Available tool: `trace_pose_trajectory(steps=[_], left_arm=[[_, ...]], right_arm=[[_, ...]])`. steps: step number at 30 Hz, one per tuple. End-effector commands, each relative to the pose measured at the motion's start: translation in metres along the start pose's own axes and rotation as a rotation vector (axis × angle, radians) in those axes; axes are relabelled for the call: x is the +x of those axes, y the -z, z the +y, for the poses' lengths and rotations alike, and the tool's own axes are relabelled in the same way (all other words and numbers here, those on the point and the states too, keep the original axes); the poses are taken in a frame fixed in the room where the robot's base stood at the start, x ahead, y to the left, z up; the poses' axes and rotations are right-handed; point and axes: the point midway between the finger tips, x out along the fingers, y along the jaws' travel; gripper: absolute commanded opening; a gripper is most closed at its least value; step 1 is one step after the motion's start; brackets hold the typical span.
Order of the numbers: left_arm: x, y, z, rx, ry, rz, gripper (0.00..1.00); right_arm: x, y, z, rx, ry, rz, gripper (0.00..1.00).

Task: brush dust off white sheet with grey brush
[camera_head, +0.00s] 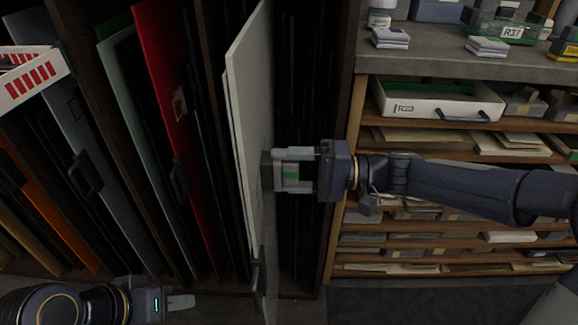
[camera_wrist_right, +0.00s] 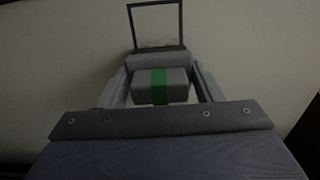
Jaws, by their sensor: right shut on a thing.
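The white sheet (camera_head: 247,105) stands upright in a dark rack slot, its broad face turned to the right. My right gripper (camera_head: 290,170) comes in from the right and is shut on the grey brush (camera_head: 267,171), which has a green band. The brush is at the sheet's face in the head view; whether it touches is hard to tell. In the right wrist view the brush (camera_wrist_right: 158,87) sits between the fingers, with the pale sheet (camera_wrist_right: 60,60) behind it. My left gripper (camera_head: 181,302) is low at the left; its finger opening cannot be made out.
A red sheet (camera_head: 172,110), a pale green sheet (camera_head: 130,110) and other panels stand in slots to the left. A shelf unit (camera_head: 450,65) with drawers and boxes is at the right. A white box with red stripes (camera_head: 30,78) is at the left edge.

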Motion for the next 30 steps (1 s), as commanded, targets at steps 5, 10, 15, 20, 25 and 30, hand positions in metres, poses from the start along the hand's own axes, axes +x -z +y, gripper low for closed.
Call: trace_pose_trajectory(steps=[5, 10, 15, 20, 25, 30], left_arm=[[0.008, -0.004, -0.004, 0.000, 0.000, 0.000, 0.36], [0.009, -0.004, -0.004, 0.000, 0.000, 0.000, 0.36], [0.005, -0.002, -0.002, 0.000, 0.000, 0.000, 0.36], [-0.001, 0.000, 0.000, 0.000, 0.000, 0.000, 0.36], [-0.001, 0.001, 0.000, 0.000, 0.000, 0.000, 0.36], [-0.003, 0.001, 0.001, 0.000, 0.000, 0.000, 0.36]], right_arm=[[0.000, -0.017, 0.002, -0.001, 0.001, -0.003, 0.41], [-0.001, -0.023, 0.000, 0.000, 0.000, -0.002, 0.41], [0.000, -0.023, -0.007, -0.001, 0.001, -0.001, 0.41], [0.001, -0.023, -0.018, -0.001, 0.001, -0.002, 0.41], [0.002, -0.018, -0.019, 0.000, 0.002, -0.002, 0.41], [0.001, -0.003, -0.019, 0.000, 0.002, -0.001, 0.41]])
